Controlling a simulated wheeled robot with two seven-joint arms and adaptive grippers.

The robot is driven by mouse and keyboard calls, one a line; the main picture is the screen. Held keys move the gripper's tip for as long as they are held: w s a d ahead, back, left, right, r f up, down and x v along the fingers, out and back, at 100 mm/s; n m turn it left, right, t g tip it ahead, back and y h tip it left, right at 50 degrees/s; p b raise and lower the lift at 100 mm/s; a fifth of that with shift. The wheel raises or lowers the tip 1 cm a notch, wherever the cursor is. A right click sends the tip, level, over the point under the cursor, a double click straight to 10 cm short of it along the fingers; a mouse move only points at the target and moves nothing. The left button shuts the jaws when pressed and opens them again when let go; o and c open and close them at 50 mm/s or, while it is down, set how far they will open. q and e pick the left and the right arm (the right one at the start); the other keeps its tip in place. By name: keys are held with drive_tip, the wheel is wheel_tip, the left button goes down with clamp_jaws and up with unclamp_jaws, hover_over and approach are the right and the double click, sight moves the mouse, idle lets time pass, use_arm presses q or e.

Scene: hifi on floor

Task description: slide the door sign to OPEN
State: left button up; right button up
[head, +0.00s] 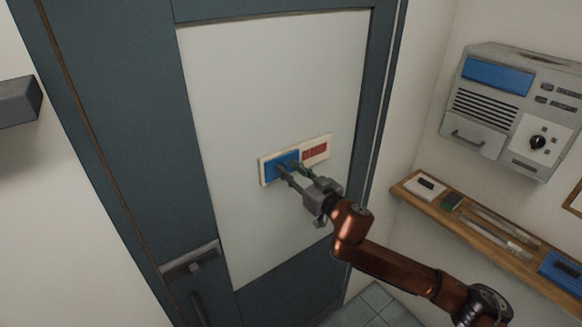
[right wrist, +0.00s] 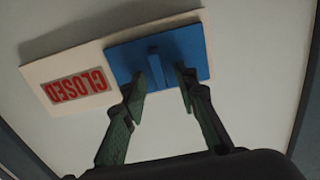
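The door sign (head: 326,139) is a pale plate on the door's white panel, with red lettering at its right end. In the right wrist view the sign (right wrist: 35,73) appears upside down and the red word reads CLOSED. A blue slider (head: 268,171) covers the sign's left part in the head view; it also shows in the wrist view (right wrist: 199,45), with a raised blue tab (right wrist: 154,60). My right gripper (head: 287,170) is at the slider, fingers apart. In the wrist view the gripper (right wrist: 163,80) has the tab between its fingertips, nearer the left one; contact is unclear. My left gripper is out of view.
The grey door (head: 110,120) has a lever handle (head: 190,258) below left of the sign. On the right wall are a grey panel box (head: 500,135) and a wooden shelf (head: 480,230) with small items. The white panel around the sign is clear.

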drive_tip(key=shift+w+a, duration=0.15)
drive_tip(key=shift+c, duration=0.3)
clamp_jaws()
idle(0.4)
